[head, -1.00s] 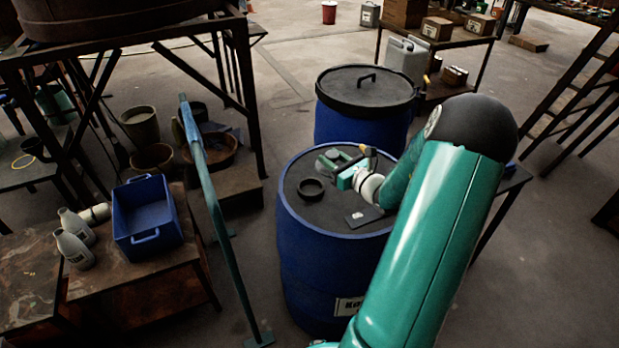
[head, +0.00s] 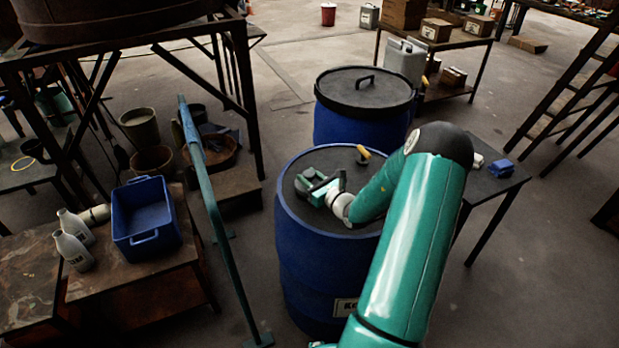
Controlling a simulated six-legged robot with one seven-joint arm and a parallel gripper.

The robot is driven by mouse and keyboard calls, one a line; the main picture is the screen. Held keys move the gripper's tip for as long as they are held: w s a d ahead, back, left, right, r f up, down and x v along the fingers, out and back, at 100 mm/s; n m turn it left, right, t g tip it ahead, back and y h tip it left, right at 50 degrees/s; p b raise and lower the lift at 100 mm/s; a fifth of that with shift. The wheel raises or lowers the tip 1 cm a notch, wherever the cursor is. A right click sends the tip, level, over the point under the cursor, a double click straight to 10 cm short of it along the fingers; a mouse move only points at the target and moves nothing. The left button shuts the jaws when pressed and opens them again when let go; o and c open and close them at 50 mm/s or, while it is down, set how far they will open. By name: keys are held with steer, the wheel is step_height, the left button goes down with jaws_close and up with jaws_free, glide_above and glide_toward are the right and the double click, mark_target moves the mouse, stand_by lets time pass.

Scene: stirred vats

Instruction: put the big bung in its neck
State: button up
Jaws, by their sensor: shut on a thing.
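The blue drum (head: 320,260) has a dark flat top with a raised black neck near its left side. My gripper (head: 308,186) is low over that neck and covers most of it. It is shut on a dark thing, seemingly the big bung (head: 302,187), which is mostly hidden by the fingers. I cannot tell whether the bung is inside the neck, resting on its rim or just above it.
A yellow-handled black fitting (head: 363,154) stands on the drum top behind my gripper. A second, lidded blue drum (head: 364,92) is behind. A teal rail (head: 209,190) stands left, beside a blue tray (head: 147,217). A small dark table (head: 490,185) is at right.

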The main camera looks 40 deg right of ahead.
steer(key=shift+f, duration=0.15)
steer(key=shift+f, duration=0.25)
steer(key=o, duration=1)
